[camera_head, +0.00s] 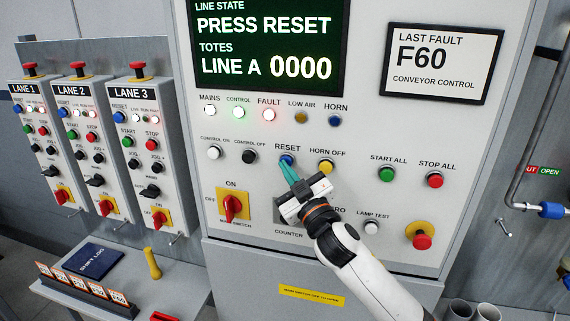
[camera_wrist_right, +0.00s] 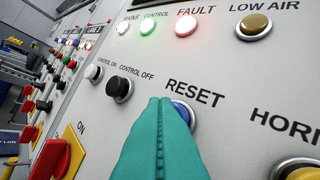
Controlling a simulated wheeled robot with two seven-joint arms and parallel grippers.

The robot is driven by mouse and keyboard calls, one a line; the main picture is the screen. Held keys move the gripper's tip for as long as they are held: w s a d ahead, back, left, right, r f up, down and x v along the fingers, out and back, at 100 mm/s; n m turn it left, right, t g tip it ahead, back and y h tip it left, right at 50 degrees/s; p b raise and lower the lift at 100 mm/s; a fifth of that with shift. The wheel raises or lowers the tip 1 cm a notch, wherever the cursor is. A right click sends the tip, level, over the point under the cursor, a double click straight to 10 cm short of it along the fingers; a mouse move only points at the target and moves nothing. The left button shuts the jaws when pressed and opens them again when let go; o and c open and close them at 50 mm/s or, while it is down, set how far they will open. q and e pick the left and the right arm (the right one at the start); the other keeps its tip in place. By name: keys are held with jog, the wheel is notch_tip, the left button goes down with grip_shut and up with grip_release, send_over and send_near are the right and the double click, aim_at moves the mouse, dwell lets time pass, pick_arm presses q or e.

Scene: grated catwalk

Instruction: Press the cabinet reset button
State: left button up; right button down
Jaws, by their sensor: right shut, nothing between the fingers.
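The blue reset button (camera_head: 286,160) sits on the grey cabinet front (camera_head: 370,130) under the word RESET. My right gripper (camera_head: 285,167) is shut, with its teal fingertips at the lower edge of this button in the head view. In the right wrist view the teal fingers (camera_wrist_right: 160,120) cover the left and lower part of the blue button (camera_wrist_right: 183,113). I cannot tell whether the tips touch it. The green screen (camera_head: 265,45) reads PRESS RESET, LINE A 0000. The red FAULT lamp (camera_head: 269,115) is lit. My left gripper is not in view.
The black CONTROL OFF button (camera_head: 249,156) and yellow HORN OFF button (camera_head: 326,166) flank the reset button. A red main switch (camera_head: 233,206) and a red emergency stop (camera_head: 422,241) are lower. Three lane boxes (camera_head: 145,150) stand at left above a small table (camera_head: 175,290).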

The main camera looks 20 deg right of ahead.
jog(key=shift+w+d, duration=0.3)
jog(key=shift+w, duration=0.1)
dwell(0.3)
jog(key=shift+s+a, duration=0.7)
jog(key=shift+s, duration=0.3)
jog(key=s+a, duration=0.1)
jog(key=s, duration=0.1)
jog(key=s+a, duration=0.1)
jog(key=s, duration=0.1)
jog(key=shift+a+p, duration=0.35)
jog(key=shift+a, duration=0.05)
dwell(0.6)
